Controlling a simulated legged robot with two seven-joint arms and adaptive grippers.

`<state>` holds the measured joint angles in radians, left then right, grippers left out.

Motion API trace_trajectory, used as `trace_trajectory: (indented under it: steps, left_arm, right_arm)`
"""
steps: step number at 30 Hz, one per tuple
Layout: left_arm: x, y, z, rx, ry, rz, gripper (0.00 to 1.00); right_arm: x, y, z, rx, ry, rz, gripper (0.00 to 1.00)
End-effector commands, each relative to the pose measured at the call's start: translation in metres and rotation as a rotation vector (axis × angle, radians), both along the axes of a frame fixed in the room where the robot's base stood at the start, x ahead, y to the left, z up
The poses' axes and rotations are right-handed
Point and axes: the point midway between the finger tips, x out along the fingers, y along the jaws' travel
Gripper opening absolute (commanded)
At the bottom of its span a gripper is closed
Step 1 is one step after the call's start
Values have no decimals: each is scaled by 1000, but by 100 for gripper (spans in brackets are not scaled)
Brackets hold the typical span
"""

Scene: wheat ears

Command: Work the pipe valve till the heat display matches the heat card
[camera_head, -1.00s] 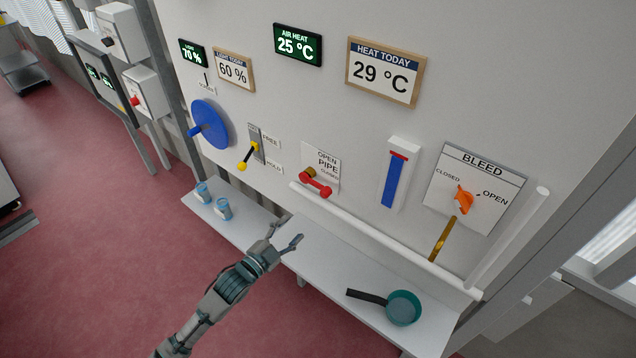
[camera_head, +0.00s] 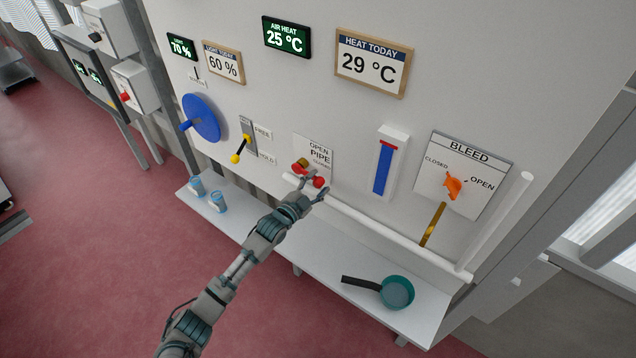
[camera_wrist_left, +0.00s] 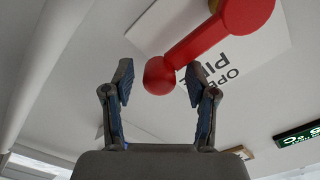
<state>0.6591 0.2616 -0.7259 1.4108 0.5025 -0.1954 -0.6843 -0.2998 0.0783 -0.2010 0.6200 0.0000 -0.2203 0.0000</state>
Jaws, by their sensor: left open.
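The pipe valve is a red handle (camera_head: 318,182) with round ends on a brass stem, in front of a plate (camera_head: 317,150) marked OPEN, PIPE and CLOSED. The air heat display (camera_head: 287,37) reads 25 °C. The heat card (camera_head: 372,64) reads HEAT TODAY 29 °C. My left gripper (camera_head: 318,186) is open at the handle's right end. In the left wrist view, the handle's red ball end (camera_wrist_left: 159,75) shows between the open fingers (camera_wrist_left: 160,95), with no clear contact. My right gripper is not in view.
A white pipe (camera_head: 390,230) runs along the wall below the valve. A shelf (camera_head: 320,260) holds a green pan (camera_head: 396,291) and two blue cups (camera_head: 217,202).

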Motion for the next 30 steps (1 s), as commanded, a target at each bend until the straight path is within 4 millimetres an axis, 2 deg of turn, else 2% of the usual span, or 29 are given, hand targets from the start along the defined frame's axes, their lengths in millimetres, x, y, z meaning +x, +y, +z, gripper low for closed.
trace_trajectory:
  steps: [10,17,30]
  left_arm:
    - [3,-4,0,1,-1,0,57]
    - [3,-4,-1,2,3,-1,0]
    - [3,-4,-3,-20,29,-2,0]
  right_arm:
    - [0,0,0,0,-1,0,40]
    - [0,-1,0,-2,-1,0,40]
    - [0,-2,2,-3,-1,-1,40]
